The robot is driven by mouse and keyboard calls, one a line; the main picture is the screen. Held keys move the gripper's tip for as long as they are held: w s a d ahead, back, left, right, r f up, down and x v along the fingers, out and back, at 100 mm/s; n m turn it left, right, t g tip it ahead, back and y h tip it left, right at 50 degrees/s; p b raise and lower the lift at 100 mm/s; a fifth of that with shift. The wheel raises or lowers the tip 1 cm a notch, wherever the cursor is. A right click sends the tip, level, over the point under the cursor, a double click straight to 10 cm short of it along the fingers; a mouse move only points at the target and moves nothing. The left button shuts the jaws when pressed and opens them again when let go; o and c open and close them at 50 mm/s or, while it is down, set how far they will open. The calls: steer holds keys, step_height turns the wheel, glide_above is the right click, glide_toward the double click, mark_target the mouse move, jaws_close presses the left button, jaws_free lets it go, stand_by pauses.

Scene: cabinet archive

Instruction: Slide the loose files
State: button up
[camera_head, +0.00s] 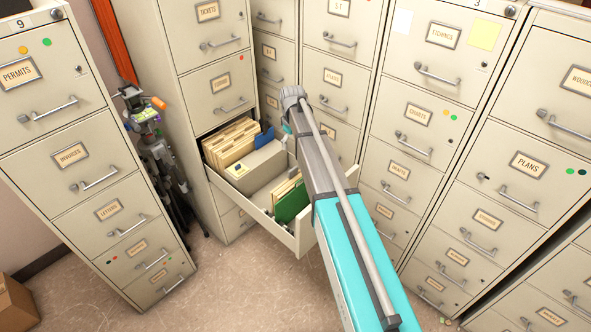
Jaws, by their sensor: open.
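An open drawer (302,238) juts out from a beige filing cabinet in the middle. Tan files (232,143) stand in a row at its back, with a blue folder (264,137) beside them. A grey box-like block (257,170) sits in the drawer's middle. Green folders (291,203) with tan files stand near the drawer front. My teal and grey arm reaches up over the drawer's right side. The end of my gripper is mostly hidden behind my arm; only a small part (287,131) shows by the drawer's right edge. Contact with any file cannot be told.
Closed cabinets with protruding handles stand close on the left (70,155) and right (430,125). A dark tripod-like stand with coloured items (160,150) is left of the open drawer. A cardboard box (15,305) lies at lower left. The floor (240,290) before the drawer is clear.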

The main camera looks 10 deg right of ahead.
mark_target(293, 169)
steer(key=shift+f, duration=0.2)
step_height(293, 169, down, 13)
steer(key=b, duration=1.3)
steer(key=shift+f+b, duration=0.2)
steer(key=shift+b, duration=0.15)
